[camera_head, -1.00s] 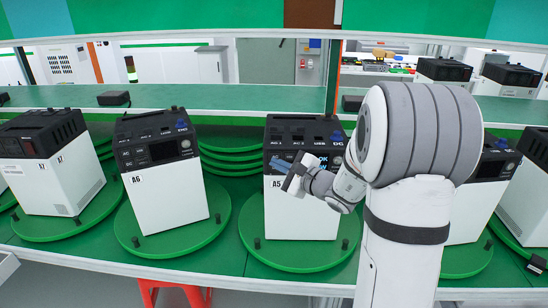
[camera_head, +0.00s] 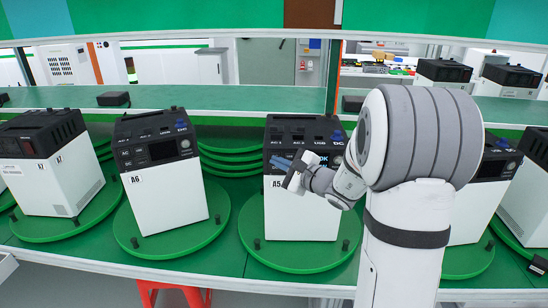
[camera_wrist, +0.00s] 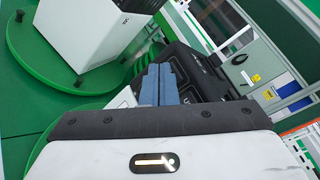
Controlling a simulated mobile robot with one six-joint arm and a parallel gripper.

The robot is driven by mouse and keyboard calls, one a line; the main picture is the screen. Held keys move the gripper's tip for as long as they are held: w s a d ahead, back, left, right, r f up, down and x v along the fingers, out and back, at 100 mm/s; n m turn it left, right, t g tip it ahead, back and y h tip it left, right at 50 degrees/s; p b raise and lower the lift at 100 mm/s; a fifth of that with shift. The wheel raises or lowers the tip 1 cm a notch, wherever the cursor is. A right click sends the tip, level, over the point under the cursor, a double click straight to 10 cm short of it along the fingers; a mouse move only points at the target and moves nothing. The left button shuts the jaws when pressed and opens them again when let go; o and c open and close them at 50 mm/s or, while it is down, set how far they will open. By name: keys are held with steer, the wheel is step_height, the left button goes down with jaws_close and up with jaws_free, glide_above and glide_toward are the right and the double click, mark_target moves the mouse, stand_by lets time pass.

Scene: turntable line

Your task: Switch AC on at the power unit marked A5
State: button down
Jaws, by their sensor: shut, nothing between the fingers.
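The power unit marked A5 (camera_head: 300,214) is a white box with a black top panel, upright on a green turntable (camera_head: 298,254). Its panel shows labels for AC 1, AC 2, USB and DC, and a lit display (camera_head: 322,158). My gripper (camera_head: 280,162) is at the left part of its front panel, covering the area around the AC button. The blue fingers are shut with nothing between them. In the wrist view the closed fingers (camera_wrist: 157,84) point at the black panel (camera_wrist: 190,72). I cannot tell whether the tips touch it. The AC button is hidden.
Unit A6 (camera_head: 166,203) stands on its own turntable to the left, and unit A7 (camera_head: 60,180) further left. Another unit (camera_head: 476,206) is partly behind my arm on the right. A green shelf (camera_head: 230,97) runs behind the units.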

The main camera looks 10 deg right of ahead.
steer(key=shift+w+d, duration=0.1)
steer(key=shift+w, duration=0.2)
steer(key=shift+s+b, duration=0.15)
steer(key=shift+b, duration=0.25)
steer(key=shift+s+a+b, duration=0.2)
steer(key=shift+s+b, duration=0.2)
steer(key=shift+s, duration=0.2)
steer(key=s+b, duration=0.1)
steer(key=s, duration=0.1)
steer(key=s+a+b, duration=0.1)
steer(key=s, duration=0.1)
steer(key=shift+s+a, duration=0.1)
steer(key=shift+s, duration=0.3)
stand_by(0.6)
